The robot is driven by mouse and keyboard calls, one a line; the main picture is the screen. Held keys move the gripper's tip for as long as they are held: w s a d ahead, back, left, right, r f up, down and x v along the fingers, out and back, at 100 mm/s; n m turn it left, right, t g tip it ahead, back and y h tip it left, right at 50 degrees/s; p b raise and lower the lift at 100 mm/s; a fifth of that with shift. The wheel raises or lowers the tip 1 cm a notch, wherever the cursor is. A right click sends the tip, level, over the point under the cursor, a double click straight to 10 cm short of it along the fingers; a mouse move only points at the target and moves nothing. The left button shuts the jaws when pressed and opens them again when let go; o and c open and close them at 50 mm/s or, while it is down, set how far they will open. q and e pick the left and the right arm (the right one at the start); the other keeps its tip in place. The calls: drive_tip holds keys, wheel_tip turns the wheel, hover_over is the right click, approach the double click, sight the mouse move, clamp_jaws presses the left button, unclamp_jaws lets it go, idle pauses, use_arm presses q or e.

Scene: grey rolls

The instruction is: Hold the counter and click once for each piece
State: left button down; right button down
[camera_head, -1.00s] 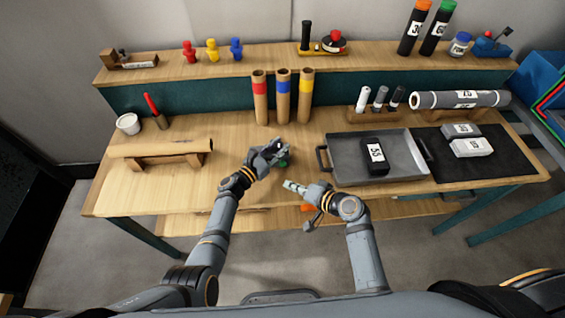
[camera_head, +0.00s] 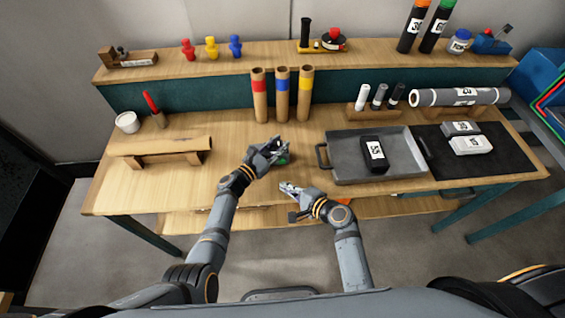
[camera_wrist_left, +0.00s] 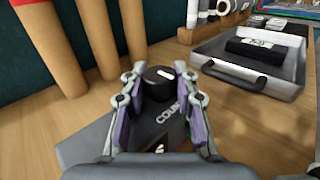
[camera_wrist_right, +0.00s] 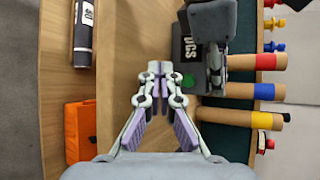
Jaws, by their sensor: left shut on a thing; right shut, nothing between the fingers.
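The counter is a dark grey box with white lettering and a black knob, seen in the left wrist view (camera_wrist_left: 170,118). My left gripper (camera_head: 277,148) is shut on it over the table, its fingers on either side. A green button (camera_wrist_right: 178,100) on the counter shows in the right wrist view and as a small green spot in the head view (camera_head: 283,160). My right gripper (camera_head: 284,187) is shut and empty, nearer the table's front edge and apart from the counter in the head view. In the right wrist view its closed fingertips (camera_wrist_right: 158,68) appear beside the counter.
A grey tray (camera_head: 408,155) holding a black labelled block (camera_head: 374,154) stands to the right. Grey blocks (camera_head: 470,145) lie on a black mat (camera_head: 510,155). A grey roll (camera_head: 440,97) rests behind. Three cardboard tubes (camera_head: 282,95) stand behind my left gripper.

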approach(274, 163)
drive_tip(key=shift+w+a+f, duration=0.3)
drive_tip(key=shift+a+f, duration=0.05)
drive_tip(key=shift+a, duration=0.2)
drive_tip(key=shift+w+a+f, duration=0.35)
drive_tip(key=shift+a+f, duration=0.05)
drive_tip(key=shift+a, duration=0.15)
drive_tip(key=shift+w, duration=0.1)
idle(0.5)
drive_tip(key=shift+w, duration=0.3)
drive_tip(key=shift+w, duration=0.5)
idle(0.7)
drive_tip(key=shift+s, duration=0.9)
drive_tip(key=shift+s, duration=2.5)
